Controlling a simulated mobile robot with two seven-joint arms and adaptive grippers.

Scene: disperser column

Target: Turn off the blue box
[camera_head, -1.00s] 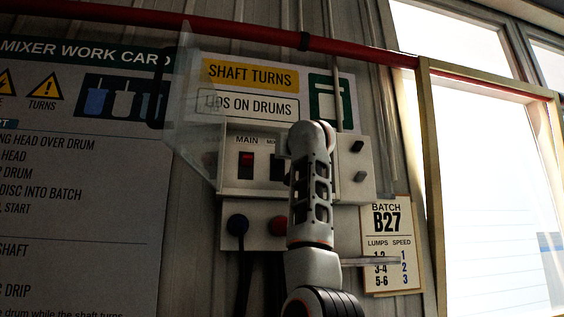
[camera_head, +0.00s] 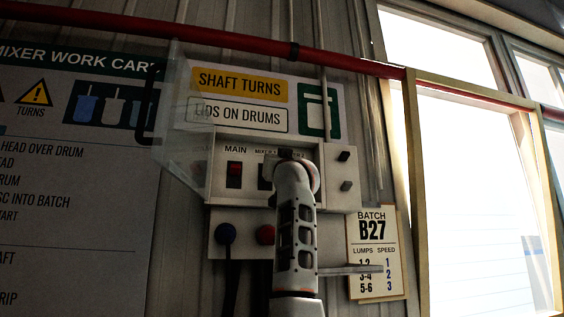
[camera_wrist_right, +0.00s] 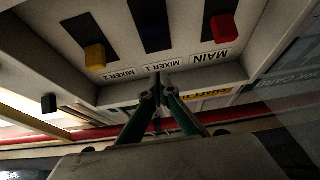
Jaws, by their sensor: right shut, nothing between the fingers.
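A grey switch box (camera_head: 217,180) hangs on the wall, with a clear flap swung open at its left. Its MAIN switch (camera_head: 234,174) is a red rocker, also in the right wrist view (camera_wrist_right: 223,27). That upside-down view shows a dark MIXER 1 switch plate (camera_wrist_right: 150,12) and a yellow MIXER 2 rocker (camera_wrist_right: 95,55). My right gripper (camera_wrist_right: 158,82) is shut and empty before the MIXER 1 label; contact cannot be told. My left gripper is out of view.
A clear flap (camera_head: 182,130) stands out left of the switches. A side box with two black knobs (camera_head: 345,170) is at the right. A red pipe (camera_head: 230,38) runs above. A batch card (camera_head: 375,235) hangs lower right. Dark cables hang below the plugs.

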